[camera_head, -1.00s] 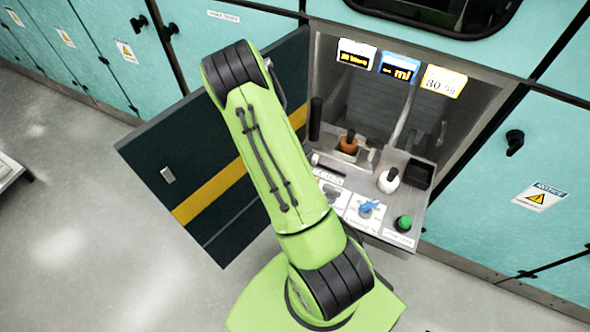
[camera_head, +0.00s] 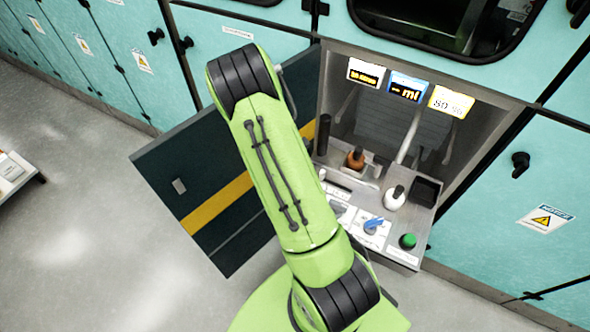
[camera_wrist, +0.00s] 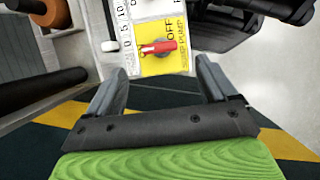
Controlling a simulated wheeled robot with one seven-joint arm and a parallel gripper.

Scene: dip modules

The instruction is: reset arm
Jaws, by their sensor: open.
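My green arm (camera_head: 275,160) rises in front of the station in the head view, and my gripper is hidden there. In the wrist view my gripper (camera_wrist: 160,90) is open, with two grey fingers apart and nothing between them. Beyond the fingertips is a yellow panel with a red knob (camera_wrist: 158,47), marked OFF and with a small number scale. The gripper appears apart from the knob.
An open dark door with a yellow stripe (camera_head: 217,203) stands left of the station. Three displays (camera_head: 408,87) hang above.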

